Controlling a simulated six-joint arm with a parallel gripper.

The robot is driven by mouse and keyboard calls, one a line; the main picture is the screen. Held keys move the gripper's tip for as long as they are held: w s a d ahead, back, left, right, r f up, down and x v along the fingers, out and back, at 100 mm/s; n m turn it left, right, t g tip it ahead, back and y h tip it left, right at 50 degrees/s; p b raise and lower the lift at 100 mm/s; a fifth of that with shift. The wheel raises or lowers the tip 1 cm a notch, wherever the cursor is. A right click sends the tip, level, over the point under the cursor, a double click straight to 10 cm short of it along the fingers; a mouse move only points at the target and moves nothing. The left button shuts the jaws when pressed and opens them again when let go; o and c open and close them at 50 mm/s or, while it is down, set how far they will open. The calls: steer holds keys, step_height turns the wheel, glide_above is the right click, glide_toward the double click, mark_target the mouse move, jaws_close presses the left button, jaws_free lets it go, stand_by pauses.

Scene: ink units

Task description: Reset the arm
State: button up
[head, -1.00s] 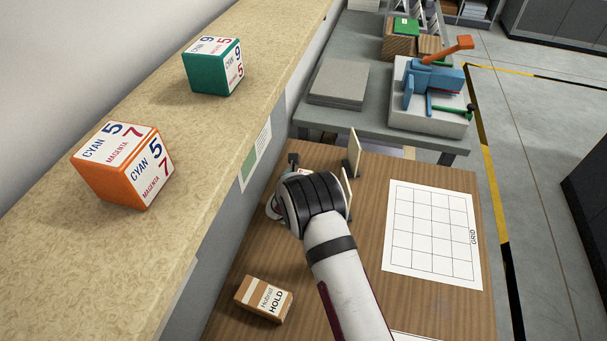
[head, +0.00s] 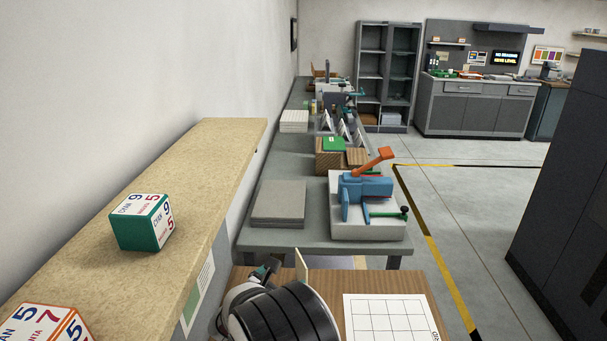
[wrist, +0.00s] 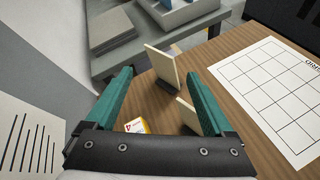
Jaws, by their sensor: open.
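My gripper (wrist: 160,105) shows in the wrist view with two green fingers spread apart. It is open, and nothing is held between the fingers. Beyond and below it is the wooden table top (wrist: 225,60). In the head view my arm's wrist joint fills the bottom middle, over the near edge of the wooden table (head: 390,283). The fingertips are mostly hidden there.
Two upright cream plates (wrist: 162,64) stand on the table, close to the fingers. A small white and yellow item (wrist: 135,126) lies below. A grid sheet (head: 385,318) lies to the right. A teal cube (head: 140,232) and an orange cube (head: 45,322) sit on the left ledge.

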steer(key=s+d+r+m+g+h, duration=0.2)
steer(key=s+d+r+m+g, duration=0.2)
steer(key=s+d+m, duration=0.6)
steer(key=s+d+r+m+g+h, duration=0.2)
steer(key=s+d+r+m+g, duration=0.15)
steer(key=s+d+m, duration=0.55)
steer(key=s+d+f+m+g+y, duration=0.15)
steer(key=s+m+g+y, duration=0.3)
steer(key=s+m, duration=0.6)
steer(key=s+a+m+y, duration=0.3)
steer(key=s+a+y, duration=0.1)
steer(key=s, duration=0.6)
steer(key=shift+a+m+g, duration=0.35)
steer(key=shift+a+g, duration=0.05)
steer(key=shift+a, duration=0.35)
steer(key=shift+s, duration=0.1)
